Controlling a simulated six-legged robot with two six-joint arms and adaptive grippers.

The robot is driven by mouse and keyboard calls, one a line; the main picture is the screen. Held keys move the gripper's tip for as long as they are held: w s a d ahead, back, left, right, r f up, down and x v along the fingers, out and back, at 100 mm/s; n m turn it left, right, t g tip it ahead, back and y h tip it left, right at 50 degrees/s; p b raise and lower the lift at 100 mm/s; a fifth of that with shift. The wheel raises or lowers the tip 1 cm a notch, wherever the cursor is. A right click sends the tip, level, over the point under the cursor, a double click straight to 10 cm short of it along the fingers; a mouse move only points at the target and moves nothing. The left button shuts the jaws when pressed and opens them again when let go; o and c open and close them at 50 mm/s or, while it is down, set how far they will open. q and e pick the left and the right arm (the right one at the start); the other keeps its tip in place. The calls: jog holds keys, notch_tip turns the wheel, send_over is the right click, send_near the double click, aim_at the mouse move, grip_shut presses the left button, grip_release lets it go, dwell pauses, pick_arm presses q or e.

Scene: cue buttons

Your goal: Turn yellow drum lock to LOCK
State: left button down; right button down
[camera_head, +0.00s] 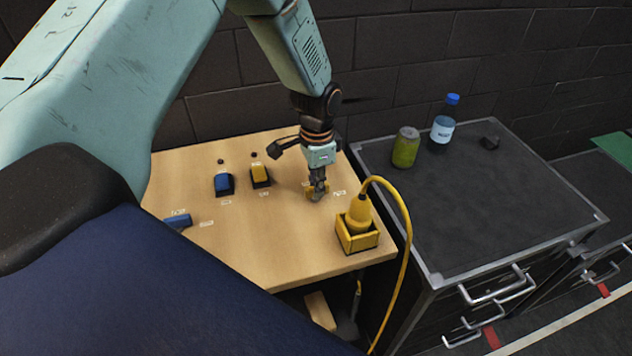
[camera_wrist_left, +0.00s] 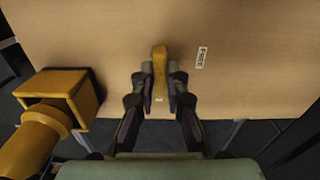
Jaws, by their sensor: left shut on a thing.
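The yellow drum lock (camera_head: 311,190) is on the wooden table, partly hidden by my left gripper (camera_head: 318,188). In the left wrist view the yellow drum lock (camera_wrist_left: 160,55) shows as a narrow grip running up the picture between the two fingers of my left gripper (camera_wrist_left: 160,85). My left gripper is shut on it. A FREE label (camera_wrist_left: 202,57) lies to the right of the lock there. A small white label (camera_wrist_left: 159,99) shows between the fingers, too small to read. My right gripper is not in view.
A yellow socket box (camera_head: 357,240) with a yellow plug (camera_head: 359,212) and cable stands close by at the table's front right. Blue (camera_head: 223,184) and yellow (camera_head: 260,175) switches sit to the left. A green can (camera_head: 405,148) and a bottle (camera_head: 444,122) stand on the dark cabinet (camera_head: 470,215).

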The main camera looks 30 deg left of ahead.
pick_arm(q)
jog(key=shift+w+r+m, duration=0.1)
jog(key=shift+w+m, duration=0.05)
jog(key=shift+m, duration=0.15)
dwell(0.4)
jog(key=c, duration=1.4)
grip_release()
jog(key=shift+d, duration=0.1)
jog(key=shift+o, duration=0.2)
jog(key=shift+r, duration=0.25)
notch_tip(320, 180, up, 11)
jog(key=shift+r, duration=0.15)
